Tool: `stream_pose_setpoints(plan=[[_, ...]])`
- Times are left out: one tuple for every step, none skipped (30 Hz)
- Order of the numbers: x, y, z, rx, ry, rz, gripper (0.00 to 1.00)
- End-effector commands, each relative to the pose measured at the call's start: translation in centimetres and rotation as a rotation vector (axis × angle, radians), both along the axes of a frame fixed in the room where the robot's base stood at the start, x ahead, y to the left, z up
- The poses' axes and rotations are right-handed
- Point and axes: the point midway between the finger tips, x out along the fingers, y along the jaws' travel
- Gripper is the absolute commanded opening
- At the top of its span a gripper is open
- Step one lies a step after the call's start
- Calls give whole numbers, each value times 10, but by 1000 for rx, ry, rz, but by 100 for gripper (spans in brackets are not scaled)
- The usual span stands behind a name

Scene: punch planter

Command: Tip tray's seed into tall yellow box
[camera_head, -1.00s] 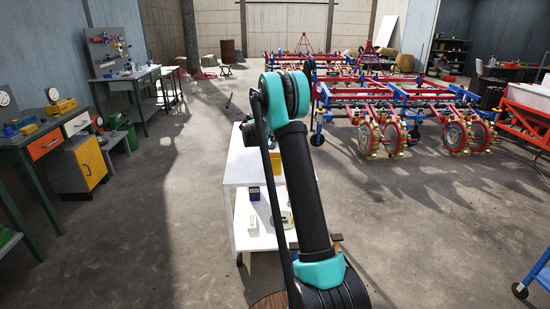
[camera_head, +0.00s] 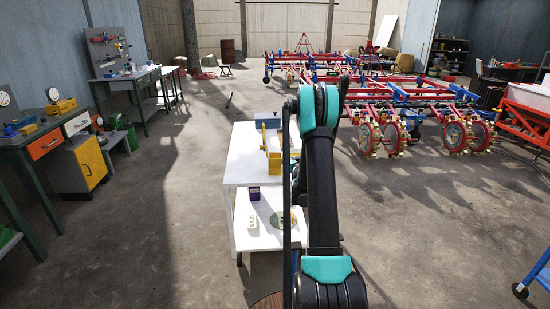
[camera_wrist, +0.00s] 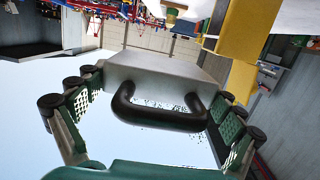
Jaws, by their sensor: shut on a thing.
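In the wrist view my gripper (camera_wrist: 157,92) has its green fingers at both sides of a black handle (camera_wrist: 160,119) and is shut on the tray (camera_wrist: 165,68), a grey metal thing. Dark specks show within the handle's loop; I cannot tell whether they are seed on the tray or on the pale surface behind. The yellow box (camera_wrist: 243,42) stands close by at the upper right of the tray, apart from it as far as I see. In the head view the tall yellow box (camera_head: 274,164) is on the white table, left of my arm, which hides gripper and tray.
The white table (camera_head: 243,165) has a lower shelf with a small purple box (camera_head: 254,193) and a round dish (camera_head: 280,220). A blue item (camera_head: 268,123) lies at its back. Red and blue machinery (camera_head: 430,110) stands behind to the right.

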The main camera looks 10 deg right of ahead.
Motion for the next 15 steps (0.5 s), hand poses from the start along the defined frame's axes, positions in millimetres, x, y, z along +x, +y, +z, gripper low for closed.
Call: stream_pose_setpoints(plan=[[0, 1, 0, -2, 0, 1, 58], [0, 1, 0, -2, 1, 1, 58], [0, 1, 0, -2, 1, 1, 58], [0, 1, 1, -2, 2, 1, 58], [0, 1, 1, -2, 2, 1, 58], [1, 1, 3, -2, 3, 1, 58], [1, 1, 5, -2, 3, 1, 58], [1, 1, 7, -2, 3, 1, 58], [1, 1, 10, -2, 3, 1, 58], [1, 1, 13, -3, 3, 2, 58], [1, 1, 16, -3, 3, 2, 58], [1, 1, 19, -3, 3, 2, 58], [1, 1, 22, -3, 3, 2, 58], [1, 1, 25, -3, 3, 2, 58], [1, 1, 29, -3, 3, 2, 58]])
